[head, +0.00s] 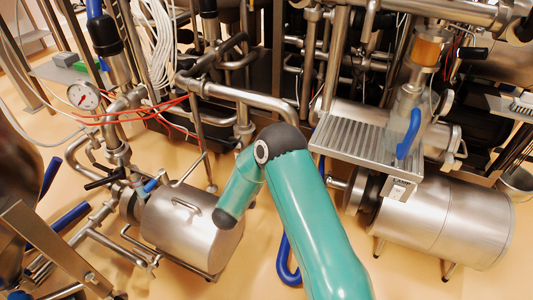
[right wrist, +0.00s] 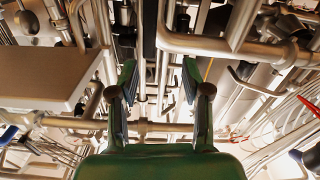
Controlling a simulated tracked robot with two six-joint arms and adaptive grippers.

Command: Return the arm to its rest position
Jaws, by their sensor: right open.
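My right arm (head: 305,205) is teal with a dark elbow cap (head: 283,139). In the head view it rises from the bottom edge, bends at the elbow near the middle and turns down to the left. Its gripper cannot be made out in the head view. In the right wrist view my right gripper (right wrist: 158,80) is open, with its two fingers apart and nothing between them. Pipes show behind the fingers. My left gripper is in neither view.
A clear jug with a blue handle (head: 408,138) stands on a ribbed metal shelf (head: 345,140). Steel cylinders lie left (head: 190,225) and right (head: 450,222) of the arm. Dense pipework (head: 245,97) fills the back. Bare floor (head: 400,285) shows at the lower right.

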